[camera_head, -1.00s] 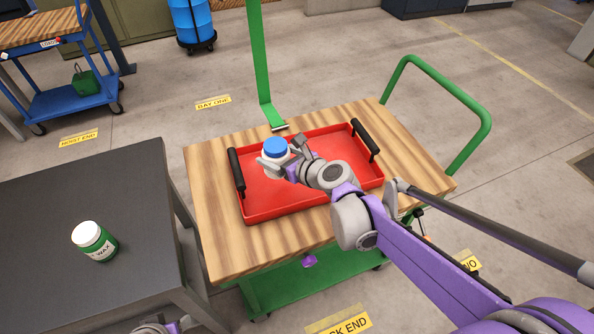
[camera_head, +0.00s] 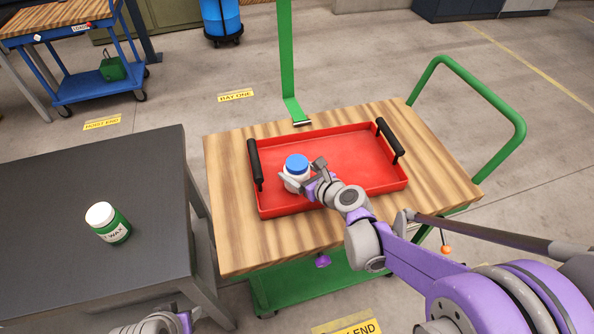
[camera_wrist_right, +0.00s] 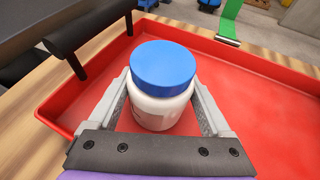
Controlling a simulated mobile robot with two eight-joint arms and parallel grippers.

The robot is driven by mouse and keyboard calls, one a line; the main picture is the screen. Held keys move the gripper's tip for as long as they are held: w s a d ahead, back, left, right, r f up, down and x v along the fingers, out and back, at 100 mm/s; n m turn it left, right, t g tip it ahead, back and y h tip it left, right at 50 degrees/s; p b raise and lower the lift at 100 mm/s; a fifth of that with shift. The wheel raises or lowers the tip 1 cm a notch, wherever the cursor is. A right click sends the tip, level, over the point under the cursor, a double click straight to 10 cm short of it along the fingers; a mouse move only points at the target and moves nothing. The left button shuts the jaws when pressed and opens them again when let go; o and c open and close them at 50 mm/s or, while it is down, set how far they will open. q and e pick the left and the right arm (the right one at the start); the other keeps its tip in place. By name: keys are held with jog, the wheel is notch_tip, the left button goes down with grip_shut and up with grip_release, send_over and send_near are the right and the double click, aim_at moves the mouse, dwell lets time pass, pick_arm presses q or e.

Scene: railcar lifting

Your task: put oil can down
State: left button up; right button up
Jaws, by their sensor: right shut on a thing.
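A white jar with a blue lid (camera_head: 296,165) is upright at the left part of the red tray (camera_head: 355,153). My right gripper (camera_head: 304,180) is shut on this jar, one finger on each side, as the right wrist view shows (camera_wrist_right: 162,85). The jar is over or on the tray floor; its base is hidden by the gripper, so I cannot tell whether it touches. No thing in view is clearly marked as an oil can. My left gripper (camera_head: 158,324) is only partly in view at the bottom edge, and its fingers cannot be made out.
The tray, with black handles, lies on a wooden-topped green cart (camera_head: 235,205). A green and white wax jar (camera_head: 108,223) stands on a dark table (camera_head: 60,185) at left. A blue cart (camera_head: 95,85) holds a green object (camera_head: 112,69). The tray's right side is empty.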

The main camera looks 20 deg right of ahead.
jog(key=o, duration=1.5)
jog(key=shift+f, duration=0.15)
